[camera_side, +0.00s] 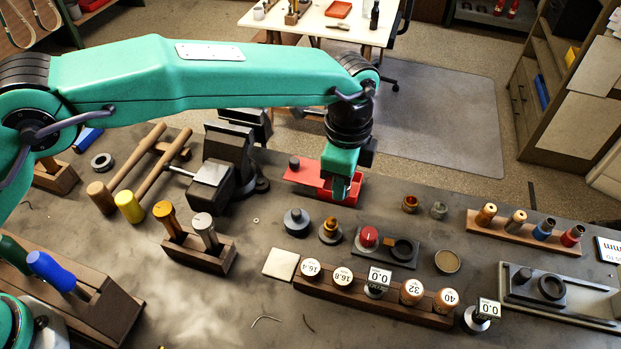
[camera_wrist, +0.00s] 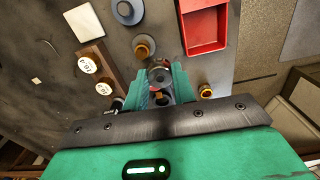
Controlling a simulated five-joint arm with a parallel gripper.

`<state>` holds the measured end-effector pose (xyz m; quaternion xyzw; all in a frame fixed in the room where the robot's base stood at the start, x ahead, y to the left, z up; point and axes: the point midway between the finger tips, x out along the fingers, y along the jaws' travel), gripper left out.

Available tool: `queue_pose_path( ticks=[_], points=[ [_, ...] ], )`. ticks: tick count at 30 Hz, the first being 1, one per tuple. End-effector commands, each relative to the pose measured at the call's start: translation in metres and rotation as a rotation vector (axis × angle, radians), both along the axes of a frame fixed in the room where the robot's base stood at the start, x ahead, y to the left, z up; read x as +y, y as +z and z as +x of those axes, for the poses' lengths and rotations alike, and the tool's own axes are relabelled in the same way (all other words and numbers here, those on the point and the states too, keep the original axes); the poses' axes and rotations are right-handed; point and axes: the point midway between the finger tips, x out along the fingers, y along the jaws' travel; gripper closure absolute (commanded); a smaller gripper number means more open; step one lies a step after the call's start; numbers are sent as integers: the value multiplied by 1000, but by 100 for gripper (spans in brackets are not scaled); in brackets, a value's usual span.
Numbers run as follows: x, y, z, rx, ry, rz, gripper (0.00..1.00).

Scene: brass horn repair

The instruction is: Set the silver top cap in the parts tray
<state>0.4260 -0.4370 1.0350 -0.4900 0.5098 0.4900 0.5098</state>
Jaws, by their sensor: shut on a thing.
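My gripper (camera_side: 341,192) shows above the right end of the red tray (camera_side: 296,174) in the side view. In the wrist view my gripper (camera_wrist: 161,80) is shut on a small round silver-grey piece (camera_wrist: 160,74), which looks like the silver top cap. In the side view the fingers hide the held piece. The red tray (camera_wrist: 221,28) also shows in the wrist view, ahead and right of the fingers. Its visible floor is empty there. In the side view a dark round piece (camera_side: 294,162) shows at its back left edge; I cannot tell whether it is inside.
A brass cap (camera_side: 410,203) and a silvery cap (camera_side: 439,210) stand on the bench right of the tray. A grey disc (camera_side: 297,222), a brass piece (camera_side: 330,231) and a red knob (camera_side: 368,237) stand in front. The vise (camera_side: 228,160) is close on the left.

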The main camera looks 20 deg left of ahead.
Motion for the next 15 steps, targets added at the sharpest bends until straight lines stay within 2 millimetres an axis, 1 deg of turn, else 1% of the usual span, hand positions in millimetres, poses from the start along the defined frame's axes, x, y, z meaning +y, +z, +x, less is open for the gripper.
queue_pose_path(
  ticks=[3,9,12,15],
  points=[
    [8,-13,19,1,3,1,100],
    [18,-32,49,1,2,1,100],
    [23,-40,63,0,2,0,100],
    [26,-46,71,0,0,0,100]
  ],
)
